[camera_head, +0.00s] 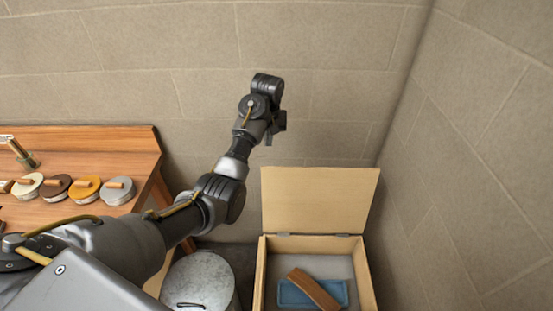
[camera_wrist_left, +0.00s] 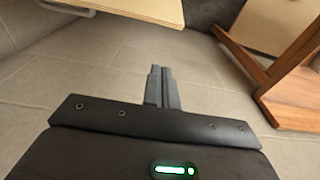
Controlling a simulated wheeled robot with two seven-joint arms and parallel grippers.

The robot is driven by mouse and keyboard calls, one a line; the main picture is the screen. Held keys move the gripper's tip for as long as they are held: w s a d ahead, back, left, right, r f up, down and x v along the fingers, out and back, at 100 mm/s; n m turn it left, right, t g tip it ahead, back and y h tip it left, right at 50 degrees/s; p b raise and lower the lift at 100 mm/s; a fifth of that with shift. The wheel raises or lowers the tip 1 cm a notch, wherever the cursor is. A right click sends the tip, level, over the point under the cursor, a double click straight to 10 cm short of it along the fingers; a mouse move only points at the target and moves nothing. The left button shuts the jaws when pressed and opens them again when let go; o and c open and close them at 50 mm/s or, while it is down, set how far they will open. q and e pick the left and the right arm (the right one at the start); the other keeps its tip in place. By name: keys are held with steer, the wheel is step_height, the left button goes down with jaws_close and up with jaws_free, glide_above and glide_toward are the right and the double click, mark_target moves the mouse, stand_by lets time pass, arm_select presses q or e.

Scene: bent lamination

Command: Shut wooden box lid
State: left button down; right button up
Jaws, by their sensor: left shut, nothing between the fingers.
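The wooden box (camera_head: 262,275) stands on the floor at the lower right of the head view, its near end cut off by the frame. Its lid (camera_head: 318,200) is raised roughly upright on hinges at the back edge, so the box is open. Inside lie a blue item and a brown wooden block (camera_head: 314,289). My left arm reaches up to the left of the lid, with its wrist above the lid's top edge, apart from it. In the left wrist view my left gripper (camera_wrist_left: 160,70) is shut and empty. My right gripper is out of view.
A wooden table (camera_head: 90,145) with several round lidded tins (camera_head: 118,190) stands at the left. A grey metal drum (camera_head: 203,278) stands left of the box. Stone walls close in behind and at the right. The wrist view shows pale panels at its top edge, of unclear identity.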

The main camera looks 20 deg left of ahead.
arm_select(q)
step_height(320, 180, down, 8)
steer(key=s+d, duration=0.1)
steer(key=shift+s+d, duration=0.3)
steer(key=shift+s, duration=0.1)
stand_by(0.5)
steer(key=shift+w, duration=0.1)
